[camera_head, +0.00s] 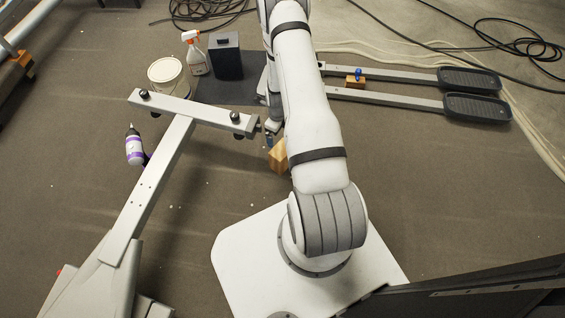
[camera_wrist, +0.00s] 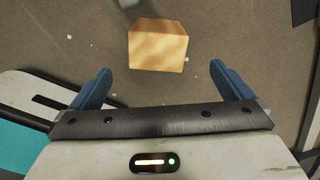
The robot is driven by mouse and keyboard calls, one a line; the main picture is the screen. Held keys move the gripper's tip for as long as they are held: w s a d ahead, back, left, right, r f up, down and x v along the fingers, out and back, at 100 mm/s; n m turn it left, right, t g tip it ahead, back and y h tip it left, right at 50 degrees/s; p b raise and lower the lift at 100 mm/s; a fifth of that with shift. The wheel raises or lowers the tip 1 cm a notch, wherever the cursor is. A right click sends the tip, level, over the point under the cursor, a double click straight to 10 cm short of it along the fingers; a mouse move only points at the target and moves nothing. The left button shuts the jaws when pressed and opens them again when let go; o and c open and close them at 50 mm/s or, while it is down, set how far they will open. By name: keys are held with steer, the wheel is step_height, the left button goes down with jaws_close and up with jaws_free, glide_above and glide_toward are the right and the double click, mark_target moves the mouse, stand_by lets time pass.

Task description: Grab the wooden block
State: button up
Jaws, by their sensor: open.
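The wooden block (camera_wrist: 157,50) is light brown and lies on the dark floor, just beyond my fingertips near the top middle of the wrist view. In the head view the wooden block (camera_head: 278,157) shows beside my arm, which partly hides it. My gripper (camera_wrist: 166,80) has two blue fingers spread wide, with nothing between them. The block lines up with the gap between the fingers. In the head view my gripper is mostly hidden behind my arm, with a bit of blue (camera_head: 269,141) showing by the block.
A grey metal frame (camera_head: 180,150) stands to the left of the block. A white bucket (camera_head: 167,73), a spray bottle (camera_head: 195,55) and a dark box (camera_head: 226,58) stand behind it. A small wooden piece (camera_head: 355,82) sits by the black-footed bars (camera_head: 400,98) at right.

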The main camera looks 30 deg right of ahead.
mark_target(282, 157)
steer(key=f, duration=0.3)
steer(key=s+f+m+b, duration=0.1)
steer(key=f, duration=0.2)
steer(key=s+f+m+b, duration=0.1)
steer(key=f, duration=0.2)
steer(key=shift+d, duration=0.2)
step_height(282, 157, down, 6)
steer(key=shift+d+r+b, duration=0.1)
steer(key=shift+r+b, duration=0.15)
steer(key=shift+b, duration=1)
steer(key=shift+c, duration=0.4)
steer(key=c, duration=1)
